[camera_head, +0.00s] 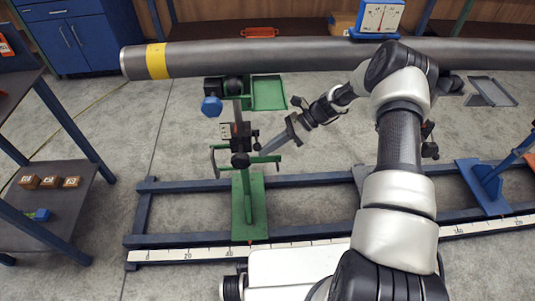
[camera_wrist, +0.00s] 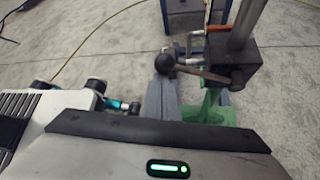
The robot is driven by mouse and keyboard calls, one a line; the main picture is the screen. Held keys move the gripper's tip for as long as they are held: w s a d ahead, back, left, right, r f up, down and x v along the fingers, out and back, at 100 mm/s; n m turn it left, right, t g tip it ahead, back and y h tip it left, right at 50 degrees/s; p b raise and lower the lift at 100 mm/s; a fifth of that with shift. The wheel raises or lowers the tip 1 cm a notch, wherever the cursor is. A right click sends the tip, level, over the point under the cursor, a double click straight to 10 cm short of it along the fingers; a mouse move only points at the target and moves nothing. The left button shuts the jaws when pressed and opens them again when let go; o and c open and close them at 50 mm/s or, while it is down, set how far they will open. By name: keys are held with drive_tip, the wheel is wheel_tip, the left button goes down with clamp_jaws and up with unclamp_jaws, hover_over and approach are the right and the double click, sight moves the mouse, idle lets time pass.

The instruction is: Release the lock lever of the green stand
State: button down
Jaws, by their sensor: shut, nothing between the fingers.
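The green stand (camera_head: 249,205) stands upright on the blue rail frame, left of centre in the head view. It has a dark clamp block on its post, also seen in the wrist view (camera_wrist: 236,58). A lever with a black ball knob (camera_wrist: 164,63) sticks out to the left of that block in the wrist view; a black knob (camera_head: 240,160) shows on the stand in the head view. My gripper (camera_head: 263,153) is shut and empty, reaching in from the right, close beside the post. In the wrist view its grey fingers (camera_wrist: 161,98) appear just below the knob; I cannot tell whether they touch it.
A long grey pipe (camera_head: 240,55) with a yellow band crosses behind the stand. A white scale strip (camera_head: 190,254) runs along the front rail. A shelf (camera_head: 60,205) with small blocks stands left.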

drive_tip(key=shift+w+r, duration=0.35)
drive_tip(key=shift+r, duration=0.3)
drive_tip(key=shift+w+a+r, duration=0.1)
drive_tip(key=shift+r, duration=0.1)
wheel_tip(320, 180, down, 4)
drive_tip(key=s+d+f+b, duration=0.1)
drive_tip(key=s+d+b, duration=0.1)
drive_tip(key=w+p+v, duration=0.1)
drive_tip(key=p+v, duration=0.1)
drive_tip(key=v, duration=0.8)
drive_tip(key=shift+a+r, duration=0.15)
drive_tip(key=shift+r, duration=0.05)
